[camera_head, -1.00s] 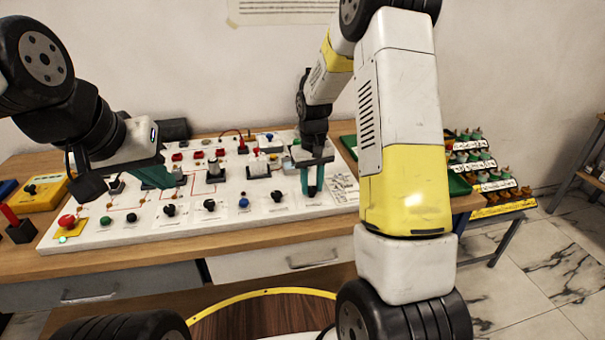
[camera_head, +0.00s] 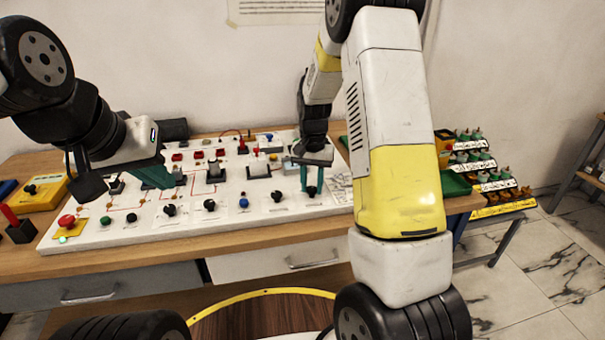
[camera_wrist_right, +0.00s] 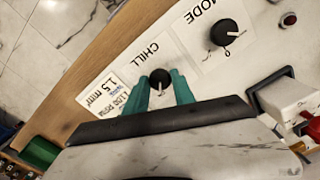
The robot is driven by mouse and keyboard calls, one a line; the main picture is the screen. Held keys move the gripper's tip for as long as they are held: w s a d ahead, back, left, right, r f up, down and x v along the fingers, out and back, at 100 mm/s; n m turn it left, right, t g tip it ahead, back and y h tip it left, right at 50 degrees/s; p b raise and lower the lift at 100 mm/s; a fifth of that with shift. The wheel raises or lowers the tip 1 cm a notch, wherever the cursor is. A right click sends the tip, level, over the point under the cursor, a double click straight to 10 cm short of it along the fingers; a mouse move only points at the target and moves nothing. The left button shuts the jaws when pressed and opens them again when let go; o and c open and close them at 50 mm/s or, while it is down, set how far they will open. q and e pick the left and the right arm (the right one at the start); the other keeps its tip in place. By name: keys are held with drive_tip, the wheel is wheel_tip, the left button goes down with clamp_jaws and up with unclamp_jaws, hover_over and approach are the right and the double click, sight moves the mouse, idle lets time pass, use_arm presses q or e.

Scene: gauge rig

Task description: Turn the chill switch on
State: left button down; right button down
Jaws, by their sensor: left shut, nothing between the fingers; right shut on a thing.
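The chill switch is a black round knob (camera_wrist_right: 160,79) with a white pointer, beside the printed word CHILL on the white panel (camera_wrist_right: 200,85). It also shows in the head view (camera_head: 311,190), near the panel's right end. My right gripper (camera_head: 311,180) points down with its teal fingers on either side of this knob. In the right wrist view the fingers (camera_wrist_right: 160,92) are shut on the knob, and the pointer lies between them. My left gripper (camera_head: 155,178) is shut and empty over the left part of the panel.
The MODE knob (camera_wrist_right: 225,31) is next to the chill knob, and also shows in the head view (camera_head: 277,196). A row of other knobs runs left along the panel's front. A red mushroom button (camera_head: 66,221) is at the left end. Green trays (camera_head: 456,184) stand to the right.

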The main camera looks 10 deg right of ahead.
sight(312, 188)
idle(0.3)
drive_tip(key=c, duration=1.1)
unclamp_jaws()
drive_tip(key=shift+o, duration=0.2)
drive_tip(key=shift+r, duration=0.1)
wheel_tip(312, 188, up, 7)
drive_tip(key=shift+r, duration=0.35)
